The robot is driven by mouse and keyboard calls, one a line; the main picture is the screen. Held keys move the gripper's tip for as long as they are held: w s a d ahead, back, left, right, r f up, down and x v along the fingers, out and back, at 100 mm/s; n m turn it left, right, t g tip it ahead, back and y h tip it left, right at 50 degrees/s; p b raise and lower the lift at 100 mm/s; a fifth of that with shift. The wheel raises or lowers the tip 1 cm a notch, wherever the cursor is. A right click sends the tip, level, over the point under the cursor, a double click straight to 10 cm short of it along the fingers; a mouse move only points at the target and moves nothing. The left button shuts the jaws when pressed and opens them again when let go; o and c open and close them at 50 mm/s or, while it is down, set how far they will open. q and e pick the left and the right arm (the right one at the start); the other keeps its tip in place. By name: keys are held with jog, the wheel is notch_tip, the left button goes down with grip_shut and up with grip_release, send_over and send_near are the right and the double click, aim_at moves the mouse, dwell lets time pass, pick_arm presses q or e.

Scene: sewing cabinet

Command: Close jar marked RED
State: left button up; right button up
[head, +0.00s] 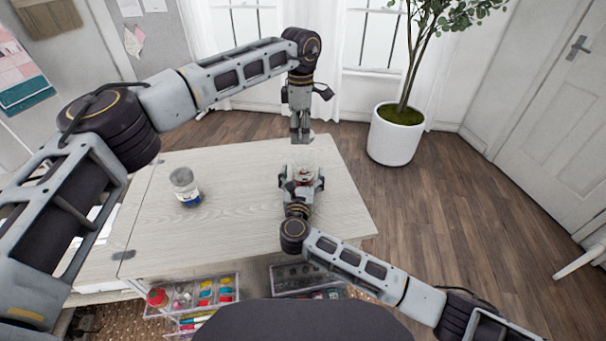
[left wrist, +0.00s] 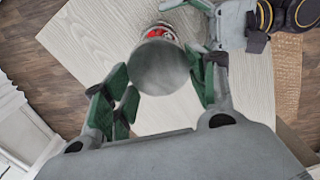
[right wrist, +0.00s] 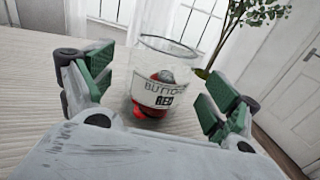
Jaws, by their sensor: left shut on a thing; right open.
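The clear glass jar (right wrist: 165,62) has a white label reading "BUTTONS RED" and red contents low inside; its top is open. It stands upright on the table in the head view (head: 303,173). My right gripper (head: 303,184) is open, with its fingers on either side of the jar in the right wrist view (right wrist: 160,92). My left gripper (head: 300,139) is above the jar, pointing down. It is shut on a round grey lid (left wrist: 160,68), which partly hides the jar (left wrist: 161,33) in the left wrist view. The lid is apart from the jar.
A second glass jar (head: 183,178) with a blue-edged label stands on the left of the pale wooden table (head: 240,225). Open drawers with colourful sewing items (head: 205,292) are at the front. A potted plant (head: 396,137) stands beyond the table. The tabletop between the jars is clear.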

aim_at(302, 174)
jog(key=shift+w+d, duration=0.1)
jog(key=shift+w, duration=1.45)
jog(key=shift+c, duration=0.4)
jog(key=c, duration=1.5)
pick_arm(q)
jog(key=shift+f, duration=2.45)
